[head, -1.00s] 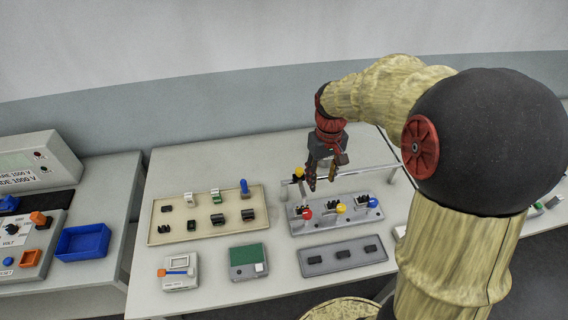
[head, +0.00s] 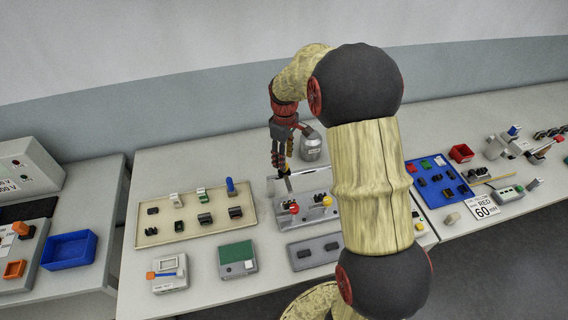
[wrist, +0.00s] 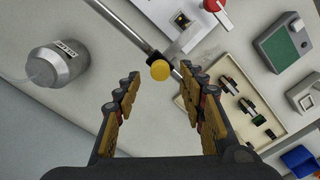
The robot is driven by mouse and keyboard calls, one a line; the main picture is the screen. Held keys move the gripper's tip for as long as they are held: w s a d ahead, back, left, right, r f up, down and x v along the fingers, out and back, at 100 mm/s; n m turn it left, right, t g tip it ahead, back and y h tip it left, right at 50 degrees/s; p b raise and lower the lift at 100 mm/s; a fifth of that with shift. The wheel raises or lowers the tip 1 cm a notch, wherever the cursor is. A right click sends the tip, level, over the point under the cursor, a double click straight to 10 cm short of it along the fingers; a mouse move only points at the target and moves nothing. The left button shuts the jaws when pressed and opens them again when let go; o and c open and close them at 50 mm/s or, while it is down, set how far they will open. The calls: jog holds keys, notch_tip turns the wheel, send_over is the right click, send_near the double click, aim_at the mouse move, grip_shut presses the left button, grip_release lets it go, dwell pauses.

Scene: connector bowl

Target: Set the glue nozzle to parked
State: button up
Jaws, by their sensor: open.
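In the wrist view a yellow ball knob (wrist: 160,70) sits by a metal bar (wrist: 128,28), beyond and between my fingertips. I cannot tell for sure whether this knob belongs to the glue nozzle. My gripper (wrist: 160,85) is open, with nothing between its fingers. In the head view my gripper (head: 281,160) points down above the back of the grey connector fixture (head: 312,219). It hides part of the fixture and bar. The fixture's front carries a red knob (head: 294,208) and a yellow knob (head: 326,201).
A grey metal jar (head: 310,145) stands behind the fixture; it also shows in the wrist view (wrist: 58,64). A beige parts tray (head: 160,236) lies to the left, a grey tray (head: 318,249) in front. A blue tray (head: 425,203) lies right, partly behind my arm.

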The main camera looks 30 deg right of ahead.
aim_at(287, 181)
jog(key=shift+f, duration=1.55)
jog(key=shift+c, duration=0.8)
grip_shut()
